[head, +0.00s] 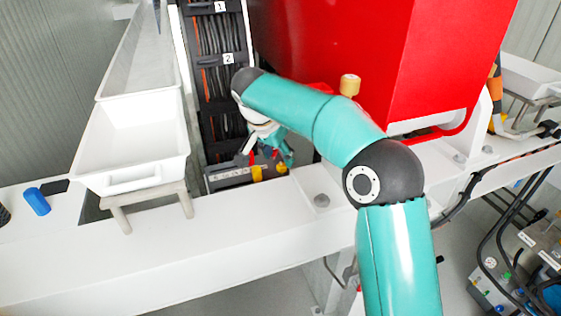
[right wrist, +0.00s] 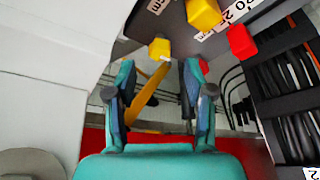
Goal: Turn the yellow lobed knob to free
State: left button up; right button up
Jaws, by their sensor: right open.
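A grey valve or control box (head: 230,176) with a labelled strip sits at the foot of the cable rack. It carries a yellow knob-like part (head: 256,173) and a second yellow part (head: 281,169). In the right wrist view a larger yellow block-like knob (right wrist: 203,13) is at the top, and a smaller yellow one (right wrist: 159,48) sits just beyond the fingertips. I cannot tell the lobes or the knob's setting. My right gripper (right wrist: 157,78) is open, its fingers apart and holding nothing visible. In the head view it (head: 284,150) is just above the box, partly hidden by my arm.
Red parts (right wrist: 241,41) sit beside the yellow ones. A yellow strip (right wrist: 150,90) runs between the fingers in the wrist view. The cable rack (head: 215,70) rises behind the box. A white tray (head: 130,140) stands left; a large red housing (head: 440,60) stands right.

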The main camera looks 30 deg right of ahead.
jog(key=v, duration=0.8)
